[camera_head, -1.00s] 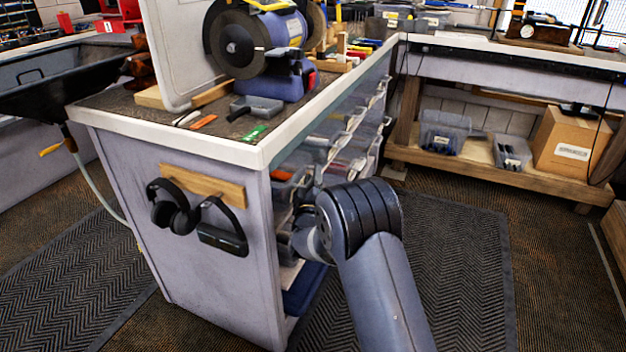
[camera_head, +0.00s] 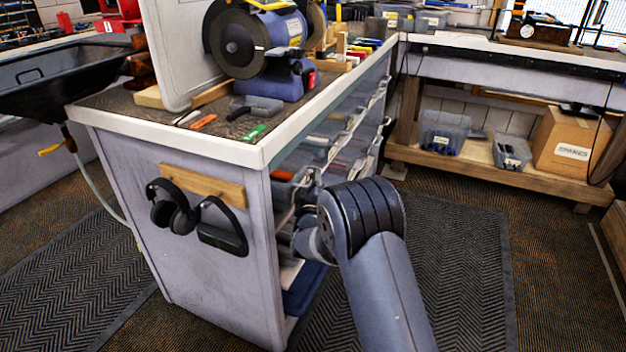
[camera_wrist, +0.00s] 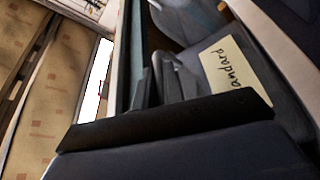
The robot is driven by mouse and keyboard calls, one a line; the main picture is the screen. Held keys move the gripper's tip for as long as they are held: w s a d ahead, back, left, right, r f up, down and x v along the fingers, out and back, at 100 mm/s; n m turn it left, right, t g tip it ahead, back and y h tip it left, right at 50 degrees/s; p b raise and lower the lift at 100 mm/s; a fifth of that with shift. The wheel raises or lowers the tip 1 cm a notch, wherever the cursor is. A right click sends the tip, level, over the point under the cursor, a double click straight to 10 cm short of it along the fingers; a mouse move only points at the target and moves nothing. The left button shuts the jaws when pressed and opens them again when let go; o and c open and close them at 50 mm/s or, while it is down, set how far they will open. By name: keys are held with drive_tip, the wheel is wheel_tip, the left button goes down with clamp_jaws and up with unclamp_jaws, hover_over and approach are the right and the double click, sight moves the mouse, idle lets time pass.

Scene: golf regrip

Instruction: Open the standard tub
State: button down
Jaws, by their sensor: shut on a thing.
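In the head view my gripper (camera_head: 304,192) is at the open side of the workbench (camera_head: 215,152), among the tubs there, partly hidden by my own arm. The tub itself cannot be told apart in that view.
Several clear tubs (camera_head: 340,128) line the bench side. Ear defenders (camera_head: 172,207) hang on its end panel. A grinder (camera_head: 262,45) stands on top. A dark floor mat (camera_head: 455,250) lies clear to the right. A low shelf (camera_head: 475,165) holds bins and a cardboard box (camera_head: 567,140).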

drive_tip(key=s+d+b, duration=0.3)
drive_tip(key=d+b, duration=0.1)
drive_tip(key=d, duration=0.6)
drive_tip(key=s+d+b, duration=0.4)
drive_tip(key=d, duration=0.6)
drive_tip(key=shift+s+d, duration=0.15)
drive_tip(key=shift+s, duration=0.05)
drive_tip(key=c, duration=1.5)
unclamp_jaws()
drive_tip(key=shift+s, duration=0.1)
drive_tip(key=v, duration=1)
drive_tip(key=shift+s+f+p, duration=0.15)
drive_tip(key=shift+s+p, duration=0.15)
drive_tip(key=shift+p, duration=0.15)
drive_tip(key=shift+w, duration=0.15)
